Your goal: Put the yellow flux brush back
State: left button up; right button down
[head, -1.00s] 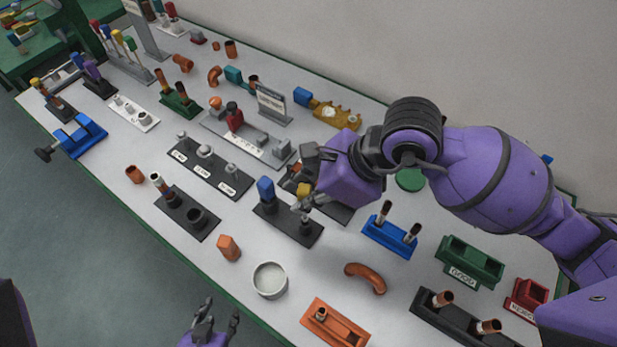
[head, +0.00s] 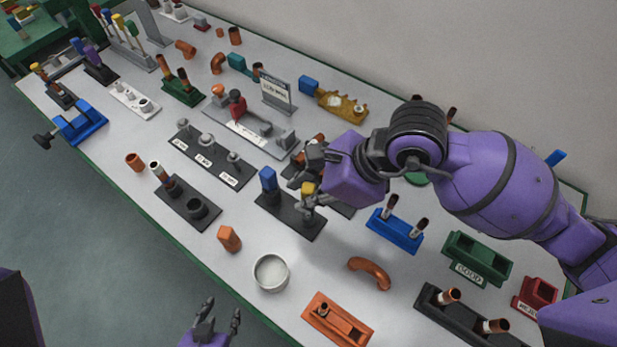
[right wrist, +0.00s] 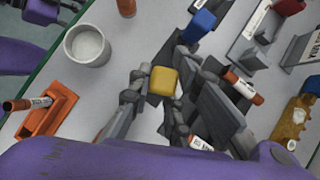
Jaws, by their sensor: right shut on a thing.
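The yellow flux brush (head: 308,188) is in my right gripper (head: 307,203), which is shut on it above the right end of a black holder (head: 290,217). Its yellow block-shaped top also shows between the fingers in the right wrist view (right wrist: 164,80). The brush's lower part is hidden, so I cannot tell whether it touches the holder. A blue-topped brush (head: 268,179) stands in the left part of the same holder; its blue top also shows in the right wrist view (right wrist: 198,27). My left gripper (head: 218,320) is open and empty beyond the table's front edge.
A white cup (head: 271,273) and an orange copper piece (head: 229,238) stand in front of the holder. A blue rack (head: 394,231) with two tubes is to the right. A black plate with weights (head: 207,158) is to the left. Bare tabletop lies between them.

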pick_arm(q)
jog(key=shift+s+f+g+b, duration=0.3)
jog(key=shift+s+f+b, duration=0.5)
jog(key=shift+f, duration=0.3)
pick_arm(e)
jog(key=shift+f, duration=1.4)
jog(key=c, duration=1.5)
grip_release()
jog(key=shift+c, duration=0.2)
jog(key=v, duration=1.2)
